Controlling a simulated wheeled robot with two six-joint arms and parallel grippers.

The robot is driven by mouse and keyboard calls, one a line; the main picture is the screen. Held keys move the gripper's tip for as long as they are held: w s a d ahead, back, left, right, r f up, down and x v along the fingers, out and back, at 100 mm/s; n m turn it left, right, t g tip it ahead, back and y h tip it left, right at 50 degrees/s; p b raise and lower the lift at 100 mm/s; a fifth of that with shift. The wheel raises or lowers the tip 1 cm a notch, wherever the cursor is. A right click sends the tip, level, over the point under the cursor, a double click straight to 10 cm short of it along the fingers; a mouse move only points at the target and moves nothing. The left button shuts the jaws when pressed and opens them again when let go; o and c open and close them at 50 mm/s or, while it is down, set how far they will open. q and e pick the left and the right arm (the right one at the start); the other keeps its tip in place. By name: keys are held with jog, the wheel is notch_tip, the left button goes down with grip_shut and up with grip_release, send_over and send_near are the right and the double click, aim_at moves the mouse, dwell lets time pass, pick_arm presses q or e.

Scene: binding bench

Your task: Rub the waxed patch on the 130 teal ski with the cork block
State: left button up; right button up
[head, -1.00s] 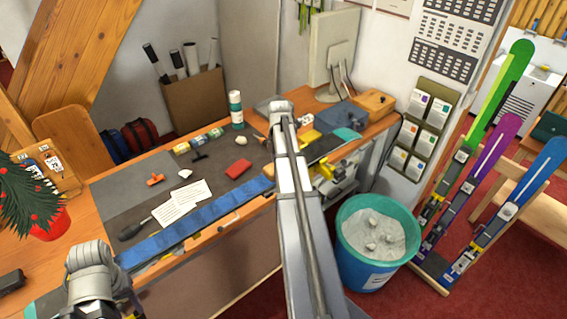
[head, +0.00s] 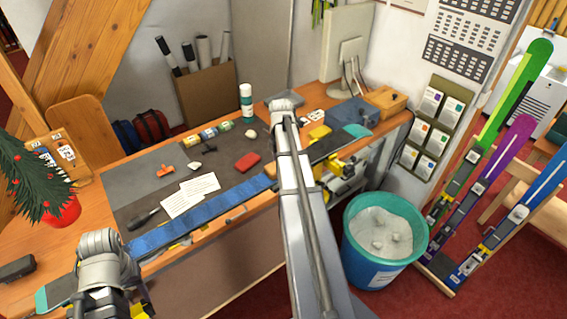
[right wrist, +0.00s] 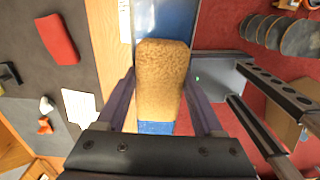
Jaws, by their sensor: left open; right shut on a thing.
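The ski lies base up along the front of the bench, with a teal tip (head: 355,131) at the right and a teal tail at the lower left. A mottled blue stretch (head: 200,213) covers much of its middle. In the right wrist view my right gripper (right wrist: 160,105) is shut on the brown cork block (right wrist: 162,75), which is over the blue ski base (right wrist: 165,18). Contact between cork and ski cannot be told. My left gripper (head: 112,305) is open and empty near the ski's tail end.
White papers (head: 190,195), a red block (head: 247,161), an orange tool (head: 166,171) and a bottle (head: 246,103) are on the bench behind the ski. A teal-rimmed bin (head: 385,240) stands in front at right. More skis (head: 500,175) lean at far right.

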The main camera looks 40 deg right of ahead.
aim_at(267, 171)
jog(key=shift+w+a+r, duration=0.1)
jog(key=shift+w+a, duration=0.05)
jog(key=shift+a, duration=1.15)
jog(key=shift+w+a, duration=0.1)
jog(key=shift+a, duration=1.45)
jog(key=shift+a, duration=0.1)
jog(key=shift+w+a, duration=0.2)
jog(key=shift+a, duration=1.2)
jog(key=shift+w+a, duration=0.1)
jog(key=shift+a, duration=1.45)
jog(key=shift+a, duration=0.1)
jog(key=shift+w+a, duration=0.2)
jog(key=shift+a, duration=1.2)
